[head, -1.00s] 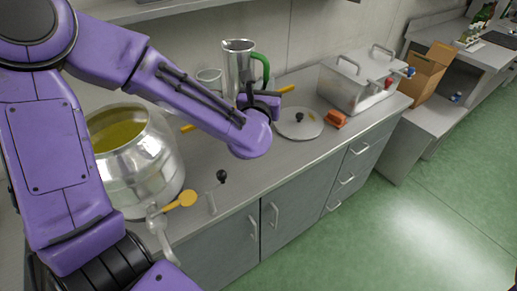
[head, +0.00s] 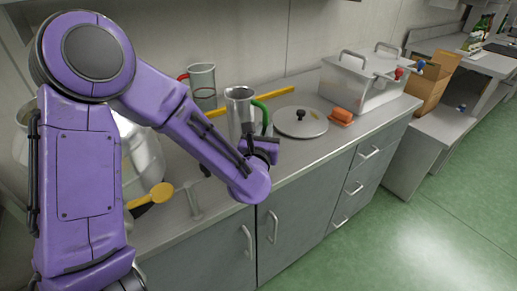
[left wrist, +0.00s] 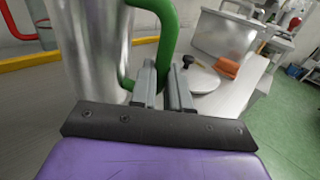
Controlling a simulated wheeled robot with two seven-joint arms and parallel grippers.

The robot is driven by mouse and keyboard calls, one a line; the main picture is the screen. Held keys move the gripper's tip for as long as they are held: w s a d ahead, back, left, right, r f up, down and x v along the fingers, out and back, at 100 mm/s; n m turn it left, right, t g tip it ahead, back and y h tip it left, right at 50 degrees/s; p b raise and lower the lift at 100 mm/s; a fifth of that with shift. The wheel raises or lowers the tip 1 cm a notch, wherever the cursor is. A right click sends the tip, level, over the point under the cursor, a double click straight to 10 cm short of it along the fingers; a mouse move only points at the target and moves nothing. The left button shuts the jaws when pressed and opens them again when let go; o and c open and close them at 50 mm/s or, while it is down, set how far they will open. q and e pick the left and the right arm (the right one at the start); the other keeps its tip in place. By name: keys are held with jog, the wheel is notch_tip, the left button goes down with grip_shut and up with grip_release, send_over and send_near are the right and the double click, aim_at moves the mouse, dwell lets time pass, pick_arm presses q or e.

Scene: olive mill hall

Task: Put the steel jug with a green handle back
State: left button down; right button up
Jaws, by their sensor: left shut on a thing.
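The steel jug with a green handle (head: 239,108) is upright over the front part of the counter. My left gripper (head: 262,148) is shut on its green handle (head: 264,112). In the left wrist view the jug (left wrist: 92,50) fills the upper left, with the green handle (left wrist: 165,25) close to the fingers (left wrist: 164,85). My forearm hides the jug's base in the head view, so I cannot tell whether it touches the counter. My right gripper is out of view.
A clear jug with a red handle (head: 202,84) stands behind, by a yellow strip (head: 280,94). Right are a round lid (head: 300,124), an orange object (head: 341,115) and a steel box (head: 358,85). A large pot (head: 146,155) is partly behind my arm.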

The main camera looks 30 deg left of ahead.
pick_arm(q)
notch_tip(320, 180, down, 5)
jog(key=shift+r, duration=0.15)
jog(key=shift+b, duration=0.3)
jog(key=c, duration=1.5)
grip_release()
jog(key=shift+s+f, duration=0.1)
jog(key=shift+f, duration=0.1)
jog(key=o, duration=0.4)
jog(key=shift+r, duration=0.1)
